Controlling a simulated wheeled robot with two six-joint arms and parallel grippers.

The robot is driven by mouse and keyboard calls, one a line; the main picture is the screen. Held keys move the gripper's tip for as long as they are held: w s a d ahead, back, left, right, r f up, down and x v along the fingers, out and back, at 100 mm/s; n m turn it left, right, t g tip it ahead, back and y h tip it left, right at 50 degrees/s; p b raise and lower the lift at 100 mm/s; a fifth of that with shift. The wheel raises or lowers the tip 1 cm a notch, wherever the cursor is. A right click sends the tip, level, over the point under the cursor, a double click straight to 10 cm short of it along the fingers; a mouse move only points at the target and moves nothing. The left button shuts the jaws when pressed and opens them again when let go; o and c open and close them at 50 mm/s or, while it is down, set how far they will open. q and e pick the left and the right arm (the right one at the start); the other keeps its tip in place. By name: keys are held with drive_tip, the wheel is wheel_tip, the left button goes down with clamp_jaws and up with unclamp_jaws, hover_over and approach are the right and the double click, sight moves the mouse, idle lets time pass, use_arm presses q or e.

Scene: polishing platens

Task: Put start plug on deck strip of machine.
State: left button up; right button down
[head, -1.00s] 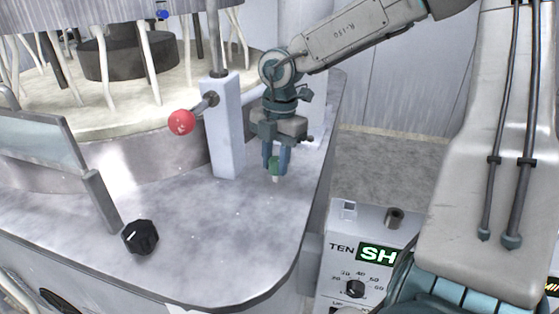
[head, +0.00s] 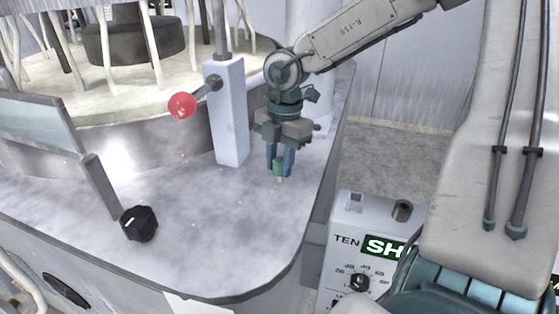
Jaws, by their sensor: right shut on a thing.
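My right gripper (head: 280,172) points straight down over the right part of the machine's grey deck strip (head: 215,220). It is shut on the green start plug (head: 279,164), which sits mostly hidden between the blue-grey fingers. The plug's pale lower tip shows just below the fingertips, at or very near the deck surface. I cannot tell whether it touches. My left gripper is not in view.
A white post (head: 228,115) with a red ball lever (head: 182,105) stands just left of the gripper. A black knob (head: 139,223) sits on the front left deck. A control box (head: 345,235) stands right of the deck. The front deck is clear.

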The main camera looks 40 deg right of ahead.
drive_tip(key=shift+a, duration=0.1)
drive_tip(key=c, duration=1.1)
unclamp_jaws()
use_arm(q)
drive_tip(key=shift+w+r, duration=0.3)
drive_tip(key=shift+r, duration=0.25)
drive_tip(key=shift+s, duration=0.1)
use_arm(e)
drive_tip(key=shift+r+p, duration=0.3)
drive_tip(key=shift+p, duration=0.15)
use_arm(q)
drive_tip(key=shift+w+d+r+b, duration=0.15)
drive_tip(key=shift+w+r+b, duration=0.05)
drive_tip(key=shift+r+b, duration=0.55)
use_arm(e)
wheel_tip(320, 180, up, 12)
drive_tip(key=d, duration=0.1)
drive_tip(key=shift+d+f, duration=0.15)
drive_tip(key=shift+d, duration=0.1)
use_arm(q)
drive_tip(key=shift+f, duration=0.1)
